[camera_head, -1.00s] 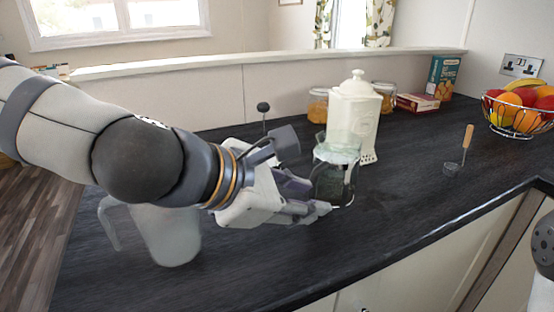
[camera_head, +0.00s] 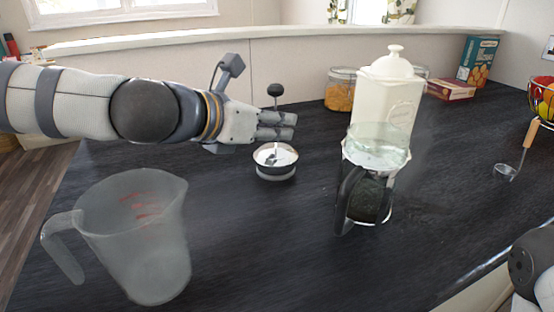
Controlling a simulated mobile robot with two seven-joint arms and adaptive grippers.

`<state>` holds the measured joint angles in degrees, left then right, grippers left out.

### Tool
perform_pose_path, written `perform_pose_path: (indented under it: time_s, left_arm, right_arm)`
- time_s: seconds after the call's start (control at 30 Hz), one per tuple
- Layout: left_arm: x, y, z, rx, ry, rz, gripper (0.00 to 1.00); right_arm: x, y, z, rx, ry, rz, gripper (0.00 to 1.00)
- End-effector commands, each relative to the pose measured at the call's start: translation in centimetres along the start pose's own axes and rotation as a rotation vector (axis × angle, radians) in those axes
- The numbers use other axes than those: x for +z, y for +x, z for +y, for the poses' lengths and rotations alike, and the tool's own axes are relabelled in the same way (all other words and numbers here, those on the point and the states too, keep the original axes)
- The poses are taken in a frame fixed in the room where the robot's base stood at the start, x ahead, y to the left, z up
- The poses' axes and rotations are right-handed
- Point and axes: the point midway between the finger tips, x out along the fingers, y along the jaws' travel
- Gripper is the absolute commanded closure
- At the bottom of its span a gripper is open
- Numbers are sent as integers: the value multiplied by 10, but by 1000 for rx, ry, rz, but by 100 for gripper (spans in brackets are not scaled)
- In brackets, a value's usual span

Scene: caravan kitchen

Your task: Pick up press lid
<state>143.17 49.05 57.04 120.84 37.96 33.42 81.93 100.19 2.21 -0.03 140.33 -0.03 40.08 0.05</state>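The press lid (camera_head: 275,172) stands upright on the dark counter, left of the glass press. It has a round metal base and a thin rod topped by a black knob (camera_head: 275,90). My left gripper (camera_head: 284,126) comes in from the left at the rod, below the knob and above the base. Its fingers lie close together and hide the middle of the rod, so I cannot tell whether they grip it. The glass press jug (camera_head: 368,200), with a dark handle and dark contents, stands to the right. My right gripper is out of view; part of my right arm shows at the right edge.
A large clear measuring jug (camera_head: 145,245) stands at the front left. A cream canister (camera_head: 388,95) stands behind the press, with a jar (camera_head: 340,92) and boxes (camera_head: 450,89) farther back. A wooden-handled tool (camera_head: 527,145) is at right. The middle front counter is clear.

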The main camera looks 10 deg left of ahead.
Motion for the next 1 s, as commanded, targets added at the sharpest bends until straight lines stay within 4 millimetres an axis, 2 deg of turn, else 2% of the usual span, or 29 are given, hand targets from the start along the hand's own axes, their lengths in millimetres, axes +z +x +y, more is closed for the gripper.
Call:
perform_pose_path:
  time_s: [0.03, 0.1, 0.27, 0.3, 0.4, 0.43, 0.83, 1.0]
  left_arm:
    - [-3, 8, 0, -1, -1, 4, 72]
    - [-1, 11, 0, 0, 0, 1, 72]
    - [1, 10, 0, 0, 1, -2, 72]
    - [1, 10, 0, 0, 1, -2, 75]
    - [1, 10, 0, 0, 1, -2, 97]
    - [1, 10, 0, 0, 1, -2, 100]
    - [2, 9, 0, 0, 2, -2, 100]
    - [22, 0, 0, 3, 5, -8, 100]
  right_arm:
    - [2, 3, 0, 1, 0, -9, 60]
    - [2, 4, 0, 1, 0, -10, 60]
    - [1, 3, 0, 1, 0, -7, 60]
    - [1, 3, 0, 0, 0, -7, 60]
    - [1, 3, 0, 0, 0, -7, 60]
    - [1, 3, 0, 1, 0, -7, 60]
    - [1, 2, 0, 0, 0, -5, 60]
    - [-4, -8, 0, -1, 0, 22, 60]
